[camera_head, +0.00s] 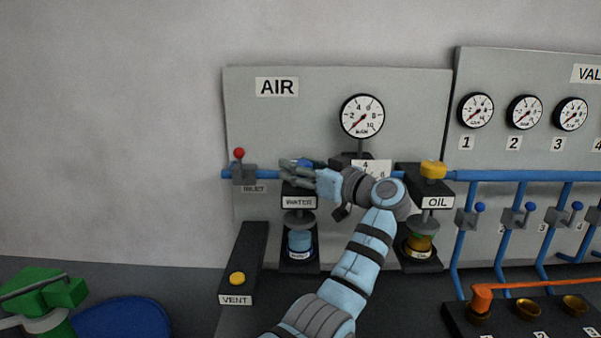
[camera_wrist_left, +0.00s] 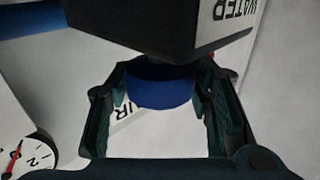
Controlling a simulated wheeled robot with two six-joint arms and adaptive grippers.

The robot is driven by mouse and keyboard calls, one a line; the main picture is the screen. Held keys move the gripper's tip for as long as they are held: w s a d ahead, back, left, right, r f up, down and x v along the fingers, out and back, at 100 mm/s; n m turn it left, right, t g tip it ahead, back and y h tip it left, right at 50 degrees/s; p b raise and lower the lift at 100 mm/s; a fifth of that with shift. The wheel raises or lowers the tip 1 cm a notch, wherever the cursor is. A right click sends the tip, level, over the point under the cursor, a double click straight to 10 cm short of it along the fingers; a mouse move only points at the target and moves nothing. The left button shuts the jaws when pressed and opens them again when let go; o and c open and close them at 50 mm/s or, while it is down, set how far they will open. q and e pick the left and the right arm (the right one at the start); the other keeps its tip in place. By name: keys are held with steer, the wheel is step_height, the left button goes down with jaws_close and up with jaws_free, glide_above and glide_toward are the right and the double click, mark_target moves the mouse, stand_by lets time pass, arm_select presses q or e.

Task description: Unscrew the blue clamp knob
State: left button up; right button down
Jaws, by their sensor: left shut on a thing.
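The blue clamp knob (camera_head: 303,163) sits on top of the dark block labelled WATER (camera_head: 299,201) on the AIR panel, mostly hidden by my gripper in the head view. In the left wrist view the round blue knob (camera_wrist_left: 160,88) is between the two fingers, against the dark WATER block (camera_wrist_left: 150,25). My left gripper (camera_head: 298,167) reaches across from the right of the block and is shut on the knob; its fingers (camera_wrist_left: 163,95) lie on either side of it. My right gripper is not in view.
A red-tipped inlet valve (camera_head: 239,153) stands left on the blue pipe. A gauge (camera_head: 362,116) is above. The OIL unit (camera_head: 437,202) with a yellow knob (camera_head: 433,169) is right of my arm. A VENT box (camera_head: 237,279) stands lower left.

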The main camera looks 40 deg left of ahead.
arm_select(q)
steer(key=shift+n+g, duration=0.5)
steer(key=shift+g, duration=0.6)
steer(key=o, duration=1.2)
steer(key=d, duration=1.2)
steer(key=shift+w, duration=0.1)
